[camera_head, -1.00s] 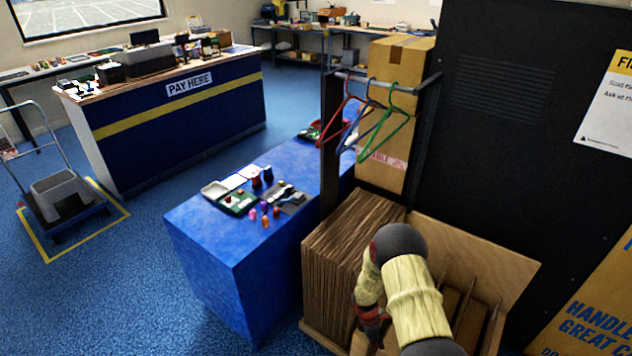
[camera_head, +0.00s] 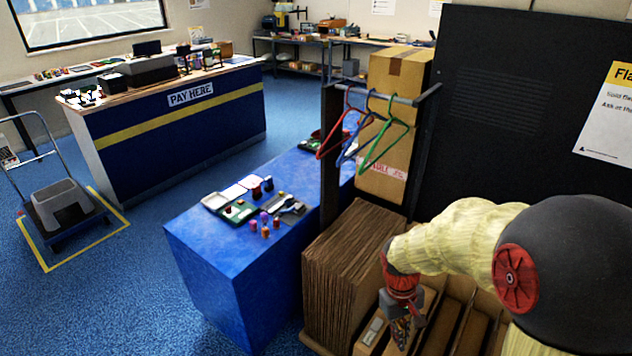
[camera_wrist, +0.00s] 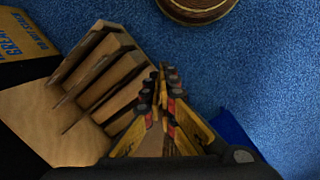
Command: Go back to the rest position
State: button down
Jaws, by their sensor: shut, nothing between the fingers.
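My gripper (camera_head: 404,332) hangs low at the lower right of the head view, over the cardboard bin with dividers (camera_head: 470,330). Its fingers are together and empty. In the wrist view the two fingers of my gripper (camera_wrist: 165,78) reach up the middle with their tips close together. The bin's cardboard dividers (camera_wrist: 108,75) stand just left of the fingers there. I cannot tell the exact gap between the fingers and the dividers.
A stack of flat cardboard (camera_head: 345,265) stands left of my gripper, beside a blue table (camera_head: 215,275) with small goods. A rack with coat hangers (camera_head: 390,137) and a tall carton (camera_head: 395,75) are behind.

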jog(key=s+r+m+t, duration=0.1)
jog(key=s+r+t, duration=0.1)
jog(key=s+r, duration=0.2)
jog(key=s+a+r+m+t+y, duration=0.1)
jog(key=s+r, duration=0.4)
jog(key=r, duration=0.6)
jog(key=s+a+r+m+t, duration=0.1)
jog(key=s+r+t, duration=0.3)
jog(key=r, duration=0.4)
jog(key=shift+s+y, duration=0.3)
jog(key=shift+s, duration=0.4)
jog(key=shift+r, duration=0.1)
